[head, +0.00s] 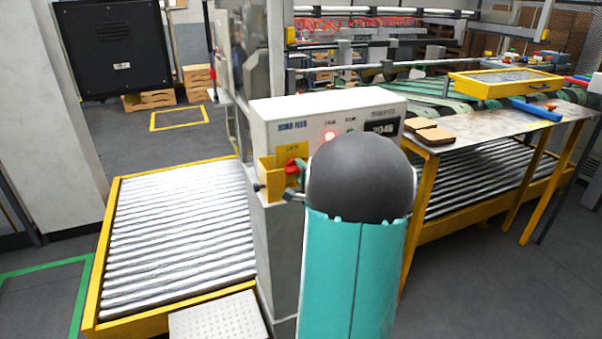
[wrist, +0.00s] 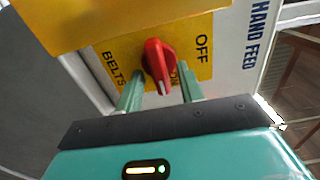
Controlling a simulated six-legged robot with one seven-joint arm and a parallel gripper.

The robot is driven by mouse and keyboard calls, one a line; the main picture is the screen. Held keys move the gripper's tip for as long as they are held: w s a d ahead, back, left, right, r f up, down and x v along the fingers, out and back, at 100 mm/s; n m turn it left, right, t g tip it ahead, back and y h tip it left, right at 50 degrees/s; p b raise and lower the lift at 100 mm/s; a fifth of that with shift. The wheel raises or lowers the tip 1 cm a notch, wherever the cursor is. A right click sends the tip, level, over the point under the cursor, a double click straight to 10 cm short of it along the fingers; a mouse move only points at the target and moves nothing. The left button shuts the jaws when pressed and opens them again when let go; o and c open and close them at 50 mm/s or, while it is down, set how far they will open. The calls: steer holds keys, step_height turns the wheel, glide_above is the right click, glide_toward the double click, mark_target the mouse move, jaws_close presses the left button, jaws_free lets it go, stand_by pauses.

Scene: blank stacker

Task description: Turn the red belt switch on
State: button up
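The red belt switch (wrist: 158,62) is a rotary knob on a yellow plate (wrist: 120,50) marked BELTS, OFF and ON. Its white-marked end points down in the wrist view, beside the partly covered word ON. My gripper (wrist: 160,90) is open, with one green finger on each side of the knob's lower end. Gaps show between the fingers and the knob; whether either touches it cannot be told. In the head view the switch (head: 293,166) is on the front of the white HAND FEED box (head: 290,108), and my arm hides much of the box's right part.
A yellow guard (head: 270,179) juts out beside the switch. A red lamp (head: 330,135) on the box is lit. A roller conveyor (head: 180,230) lies to the left. A table (head: 470,125) with brown blocks (head: 434,136) stands to the right.

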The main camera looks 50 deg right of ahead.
steer(key=shift+w, duration=0.1)
steer(key=v, duration=1.3)
steer(key=shift+s+a, duration=0.15)
steer(key=shift+s, duration=0.2)
steer(key=shift+f, duration=0.1)
